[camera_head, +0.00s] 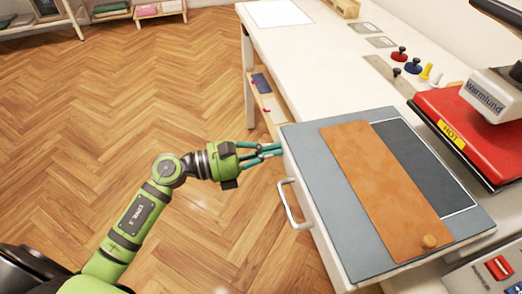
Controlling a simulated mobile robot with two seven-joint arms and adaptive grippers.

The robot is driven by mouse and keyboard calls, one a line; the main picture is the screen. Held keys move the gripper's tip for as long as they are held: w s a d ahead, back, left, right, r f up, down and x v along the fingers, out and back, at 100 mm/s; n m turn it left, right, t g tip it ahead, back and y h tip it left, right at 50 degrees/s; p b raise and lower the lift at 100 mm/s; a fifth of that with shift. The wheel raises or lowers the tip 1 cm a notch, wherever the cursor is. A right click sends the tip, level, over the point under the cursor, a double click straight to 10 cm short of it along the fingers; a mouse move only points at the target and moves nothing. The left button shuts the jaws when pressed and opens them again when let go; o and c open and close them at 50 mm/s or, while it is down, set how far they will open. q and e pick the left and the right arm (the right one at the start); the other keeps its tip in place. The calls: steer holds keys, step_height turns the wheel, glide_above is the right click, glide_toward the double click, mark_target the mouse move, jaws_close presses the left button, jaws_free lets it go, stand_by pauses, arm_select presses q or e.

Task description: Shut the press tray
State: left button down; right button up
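The press tray (324,200) is a white drawer-like box with a blue-grey top. It sticks out from the table at the right, to the left of the red heat press (449,125). A white bar handle (288,205) is on its left front face. My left gripper (280,150) is at the tray's upper left corner, beyond the handle. Its teal fingers come together at the tips, with nothing visible between them. My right gripper is out of view.
A white table (320,55) runs back from the tray, with red, blue and yellow-handled tools (412,67) near the press. A low shelf (262,95) is under its left side. The wooden floor left of the tray is clear. Shelves (100,12) stand far back left.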

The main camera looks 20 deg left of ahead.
arm_select(q)
steer(key=x, duration=2)
steer(key=shift+w+d+b, duration=0.1)
steer(key=shift+b, duration=0.3)
steer(key=shift+r, duration=0.1)
